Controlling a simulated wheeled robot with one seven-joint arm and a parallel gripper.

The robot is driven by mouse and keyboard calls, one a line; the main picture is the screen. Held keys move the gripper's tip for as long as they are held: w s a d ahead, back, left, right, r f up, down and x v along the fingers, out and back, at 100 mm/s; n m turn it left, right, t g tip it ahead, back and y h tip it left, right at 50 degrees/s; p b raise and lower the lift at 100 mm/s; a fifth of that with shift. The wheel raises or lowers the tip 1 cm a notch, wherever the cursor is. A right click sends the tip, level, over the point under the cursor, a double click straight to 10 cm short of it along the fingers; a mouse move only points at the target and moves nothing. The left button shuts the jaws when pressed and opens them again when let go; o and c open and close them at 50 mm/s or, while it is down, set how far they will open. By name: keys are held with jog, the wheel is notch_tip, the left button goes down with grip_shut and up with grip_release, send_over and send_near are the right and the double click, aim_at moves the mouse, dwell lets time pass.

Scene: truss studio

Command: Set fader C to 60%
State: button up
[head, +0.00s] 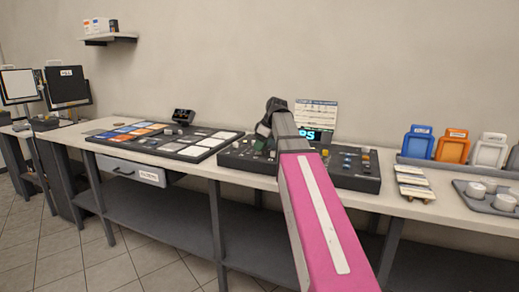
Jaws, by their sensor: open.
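A dark control console (352,178) with small knobs, buttons and blue-lit parts lies on the long bench, right of the middle in the head view. My pink and grey arm reaches over it from below and covers its middle part. Fader C cannot be made out at this size, and its setting cannot be read. My arm bends down at a dark joint above the console's left half. My gripper is hidden behind the arm, so its fingers and their distance from the console do not show.
A board with coloured tiles (205,145) lies left of the console. A printed sheet and lit display (315,118) stand behind it. At the right are coloured holders (453,145), small labelled blocks (414,182) and a tray with cups (484,197). Monitors (66,87) stand far left.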

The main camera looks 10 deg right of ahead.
aim_at(264, 151)
jog(key=shift+x, duration=0.9)
grip_shut()
jog(key=w+d, duration=0.2)
jog(key=w, duration=0.1)
jog(key=w+d, duration=0.1)
jog(key=shift+w, duration=0.25)
grip_release()
jog(key=shift+s, duration=0.1)
jog(key=shift+r, duration=0.15)
